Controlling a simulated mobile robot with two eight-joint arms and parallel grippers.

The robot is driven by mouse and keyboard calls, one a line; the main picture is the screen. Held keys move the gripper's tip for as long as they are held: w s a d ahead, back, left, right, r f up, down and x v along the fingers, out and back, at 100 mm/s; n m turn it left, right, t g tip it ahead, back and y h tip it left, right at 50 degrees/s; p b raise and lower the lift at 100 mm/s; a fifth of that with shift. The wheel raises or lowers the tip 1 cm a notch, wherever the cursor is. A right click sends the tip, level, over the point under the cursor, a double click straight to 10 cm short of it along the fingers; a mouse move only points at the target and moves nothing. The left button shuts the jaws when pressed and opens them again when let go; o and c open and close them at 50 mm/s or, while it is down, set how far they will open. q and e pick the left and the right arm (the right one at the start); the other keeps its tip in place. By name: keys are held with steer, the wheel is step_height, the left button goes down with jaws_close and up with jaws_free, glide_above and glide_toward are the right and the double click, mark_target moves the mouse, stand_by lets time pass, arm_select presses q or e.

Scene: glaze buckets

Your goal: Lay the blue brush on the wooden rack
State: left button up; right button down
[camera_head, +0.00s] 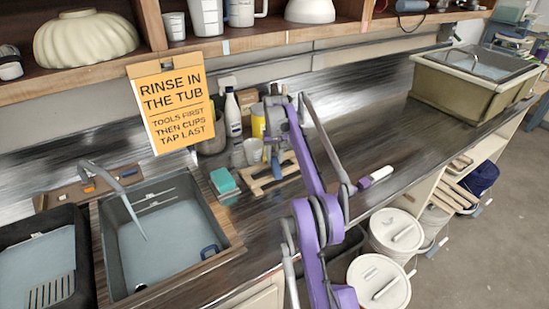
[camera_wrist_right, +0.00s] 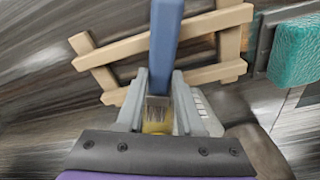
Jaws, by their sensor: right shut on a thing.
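My right gripper (camera_head: 273,138) is shut on the blue brush (camera_wrist_right: 166,45). In the right wrist view the jaws (camera_wrist_right: 158,100) close around its metal ferrule, with the pale bristles between the fingers and the blue handle pointing away. In the head view the brush (camera_head: 276,166) hangs below the gripper, over or near the wooden rack (camera_head: 258,187). The rack (camera_wrist_right: 112,52) lies behind the brush in the wrist view, as a pale slatted frame. I cannot tell whether brush and rack touch. My left gripper is not in view.
A teal sponge (camera_head: 223,180) lies left of the rack. A white bottle (camera_head: 232,113) and a yellow container (camera_head: 258,121) stand behind it. The sink (camera_head: 172,235) is at the left.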

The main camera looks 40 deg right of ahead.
mark_target(275, 162)
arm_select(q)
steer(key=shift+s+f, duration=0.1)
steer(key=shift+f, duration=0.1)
arm_select(e)
steer(key=shift+f, duration=0.45)
steer(key=shift+c, duration=2.3)
jaws_free()
steer(key=shift+r, duration=0.1)
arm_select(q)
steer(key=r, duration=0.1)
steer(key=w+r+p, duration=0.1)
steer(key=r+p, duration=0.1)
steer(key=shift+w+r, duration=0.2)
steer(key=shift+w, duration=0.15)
arm_select(e)
step_height(275, 162, up, 11)
steer(key=s, duration=0.1)
steer(key=shift+a+f, duration=0.2)
steer(key=shift+a, duration=0.1)
